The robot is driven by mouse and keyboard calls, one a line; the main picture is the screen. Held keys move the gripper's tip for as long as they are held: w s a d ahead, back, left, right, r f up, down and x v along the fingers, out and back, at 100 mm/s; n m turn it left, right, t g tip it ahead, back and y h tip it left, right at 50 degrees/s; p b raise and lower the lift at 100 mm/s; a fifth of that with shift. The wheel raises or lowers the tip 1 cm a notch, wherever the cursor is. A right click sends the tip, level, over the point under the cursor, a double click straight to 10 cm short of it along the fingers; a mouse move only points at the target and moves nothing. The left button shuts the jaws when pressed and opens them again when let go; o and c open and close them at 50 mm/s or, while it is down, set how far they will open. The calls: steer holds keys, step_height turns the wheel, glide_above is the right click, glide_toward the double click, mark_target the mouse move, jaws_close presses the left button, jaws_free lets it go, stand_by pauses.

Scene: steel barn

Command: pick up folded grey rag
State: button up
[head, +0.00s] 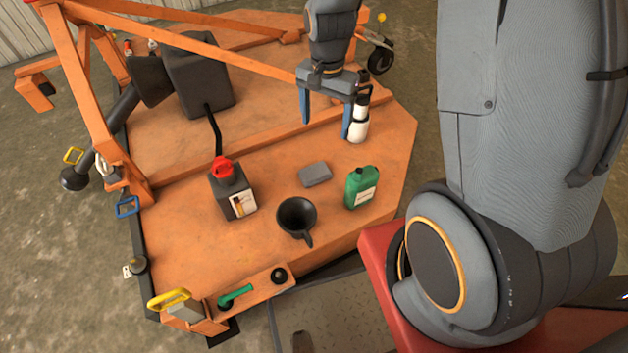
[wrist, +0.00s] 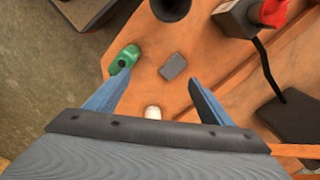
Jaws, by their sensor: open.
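The folded grey rag (head: 315,174) lies flat on the orange deck, between the black funnel and the green bottle. It also shows in the wrist view (wrist: 173,67), beyond my fingertips and roughly midway between their lines. My gripper (head: 327,112) is open and empty, with blue fingers pointing down. In the head view it hangs above and behind the rag, apart from it. In the wrist view both fingers of my gripper (wrist: 160,86) show, spread wide. The rag is in full view in both pictures.
A green bottle (head: 361,187) stands right of the rag, a black funnel (head: 296,216) in front, a dark jug with red cap (head: 232,190) to the left. A white bottle (head: 359,122) stands close beside my right finger. An orange frame bar (head: 190,32) crosses behind.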

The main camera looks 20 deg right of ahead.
mark_target(315, 172)
steer(key=w+f+m+b, duration=0.2)
steer(key=w+f+b, duration=0.1)
steer(key=f, duration=0.5)
steer(key=w+f+m+b, duration=0.2)
steer(key=w+f+b, duration=0.1)
steer(key=f, duration=0.5)
steer(key=w+f+m+b, duration=0.2)
steer(key=w+f+b, duration=0.1)
steer(key=f, duration=0.6)
steer(key=shift+m, duration=0.4)
steer(key=f+b, duration=0.1)
steer(key=f, duration=0.1)
steer(key=f+b, duration=0.1)
steer(key=f, duration=0.2)
steer(key=f+b, duration=0.1)
steer(key=f, duration=0.2)
steer(key=shift+w+d, duration=0.15)
steer(key=shift+w, duration=0.1)
steer(key=c, duration=1.2)
step_height(315, 172, up, 10)
steer(key=p, duration=0.3)
